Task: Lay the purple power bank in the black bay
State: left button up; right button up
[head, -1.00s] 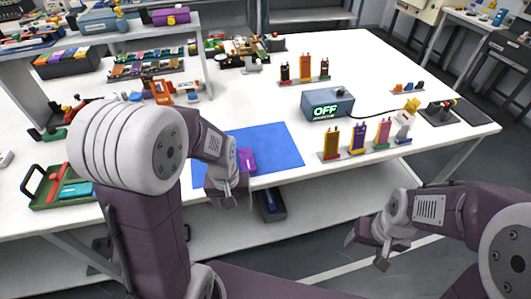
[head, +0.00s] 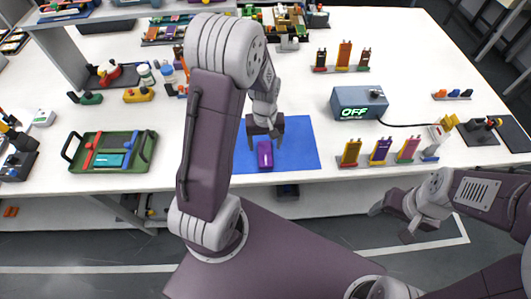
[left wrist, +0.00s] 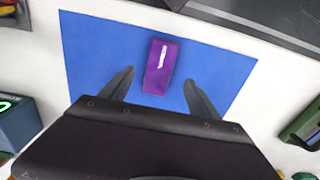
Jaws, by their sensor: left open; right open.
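The purple power bank (head: 265,154) lies flat on the blue mat (head: 305,150) near the table's front edge; it also shows in the left wrist view (left wrist: 160,68). My left gripper (head: 265,140) is open and empty just behind it. In the left wrist view its two fingers point toward the power bank, one on each side of its near end, with gaps between. My right gripper (head: 391,224) is open and empty, in front of the table and below its edge, far to the right. I cannot tell which dark holder is the black bay.
A blue-grey box reading OFF (head: 358,102) stands right of the mat with a cable. A row of upright coloured cells (head: 381,152) stands in front of it. A green tray (head: 112,152) sits at the left. Table around the mat is mostly clear.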

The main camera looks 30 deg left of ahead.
aim_at(265, 153)
pick_arm(q)
jog(key=shift+w+f, duration=0.3)
notch_tip(265, 153, down, 5)
jog(key=shift+s+r, duration=0.15)
jog(key=shift+f, duration=0.25)
grip_shut()
jog(key=shift+r, duration=0.1)
jog(key=r, duration=0.4)
jog(key=shift+w+r, duration=0.2)
jog(key=shift+r, duration=0.05)
jog(key=d+r, duration=0.6)
jog(key=d, duration=0.5)
jog(key=shift+d+r, duration=0.25)
jog(key=shift+d, duration=0.05)
